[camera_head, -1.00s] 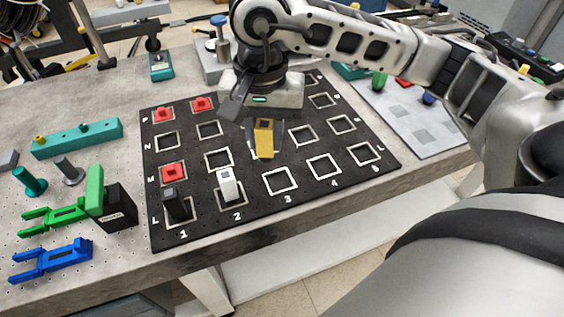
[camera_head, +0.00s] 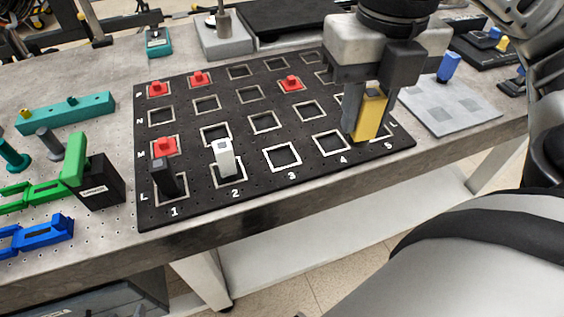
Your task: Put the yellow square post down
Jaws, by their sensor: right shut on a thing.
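The yellow square post (camera_head: 369,114) is upright between the fingers of my right gripper (camera_head: 367,112), which is shut on it. It stands at the front right of the black grid board (camera_head: 258,180), over the outlined square in row L, column 5. The post and fingers hide most of that square, and I cannot tell whether the post's bottom touches the board. My left gripper is not in view.
A black post (camera_head: 166,178) and a white post (camera_head: 225,158) stand in row L, columns 1 and 2. Several red pieces (camera_head: 291,84) sit on other squares. Squares at columns 3 and 4 in front are empty. A grey plate (camera_head: 440,115) lies to the right.

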